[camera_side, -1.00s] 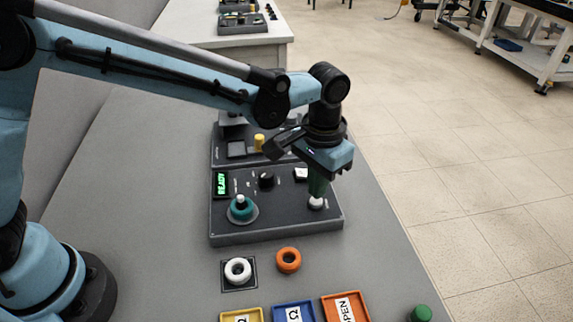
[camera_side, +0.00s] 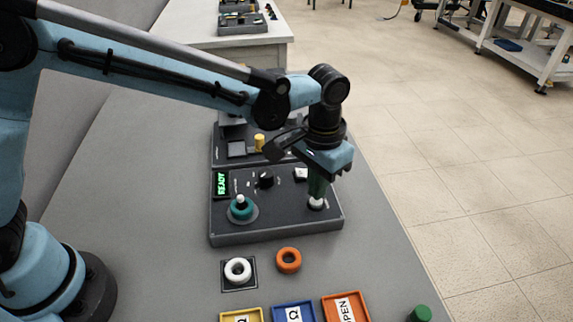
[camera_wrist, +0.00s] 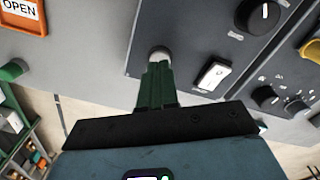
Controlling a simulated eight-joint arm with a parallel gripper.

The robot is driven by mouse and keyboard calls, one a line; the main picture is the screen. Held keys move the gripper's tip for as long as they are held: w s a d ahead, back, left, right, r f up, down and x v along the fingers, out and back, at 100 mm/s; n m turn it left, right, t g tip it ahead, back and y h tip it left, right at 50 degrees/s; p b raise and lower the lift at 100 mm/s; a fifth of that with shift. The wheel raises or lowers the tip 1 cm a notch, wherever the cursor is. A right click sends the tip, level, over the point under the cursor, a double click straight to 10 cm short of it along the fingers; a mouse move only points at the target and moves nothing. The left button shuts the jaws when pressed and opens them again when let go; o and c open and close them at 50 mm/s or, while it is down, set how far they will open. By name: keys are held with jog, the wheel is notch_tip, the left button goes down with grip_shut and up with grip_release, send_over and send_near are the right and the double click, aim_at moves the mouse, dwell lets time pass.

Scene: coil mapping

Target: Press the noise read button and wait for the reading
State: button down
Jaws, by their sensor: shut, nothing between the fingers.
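My gripper (camera_side: 317,194) has green fingers, shut and empty, pointing down over the right front corner of the dark instrument panel (camera_side: 275,222). Its tips are at a round white button (camera_side: 316,203), touching it or just above it; I cannot tell which. In the wrist view the shut fingertips (camera_wrist: 157,66) overlap the lower edge of the round button (camera_wrist: 158,51). A teal coil (camera_side: 241,211) sits around a white-topped post on the panel's left. No label for the noise read button is legible.
A white rectangular switch (camera_side: 301,174) and a black knob (camera_side: 266,179) stand behind the round button. A white ring (camera_side: 238,270) and an orange ring (camera_side: 288,260) lie in front, before yellow, blue and orange trays (camera_side: 345,307). A green cylinder (camera_side: 420,314) stands front right.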

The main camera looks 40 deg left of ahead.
jog(key=shift+f, duration=0.3)
jog(key=shift+f, duration=0.3)
jog(key=shift+f, duration=0.25)
jog(key=shift+r, duration=3.25)
